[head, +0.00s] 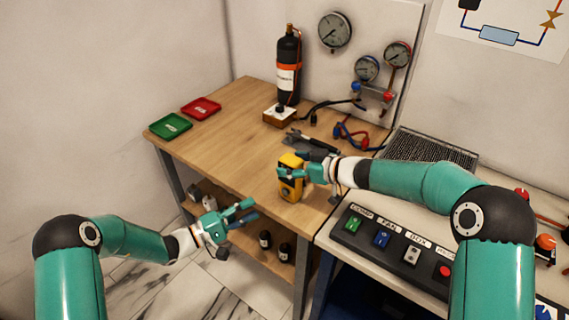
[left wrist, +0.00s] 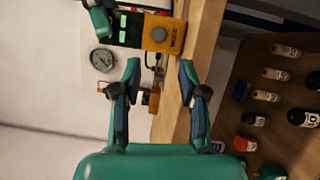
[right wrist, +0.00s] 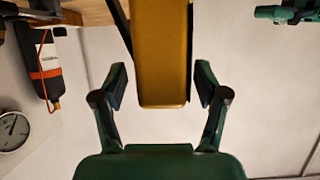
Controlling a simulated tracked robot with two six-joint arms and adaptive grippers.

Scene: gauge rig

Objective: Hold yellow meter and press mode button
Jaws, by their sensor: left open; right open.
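The yellow meter (head: 291,190) stands upright near the front edge of the wooden bench. In the left wrist view the meter (left wrist: 172,36) appears sideways, with green display patches and a dark round control; I cannot tell which part is the mode button. My right gripper (head: 284,171) is open at the meter. In the right wrist view the meter (right wrist: 162,60) lies between its open fingers, with gaps on both sides. My left gripper (head: 251,211) is open and empty, in front of the bench edge and lower left of the meter. Its fingers (left wrist: 160,68) point towards the meter.
A green tray (head: 168,127) and a red tray (head: 201,108) lie at the bench's far left. A black bottle (head: 288,70) stands behind. Hoses (head: 352,131) lie near the gauge panel. A switch panel (head: 390,246) is at right. The bench's left middle is clear.

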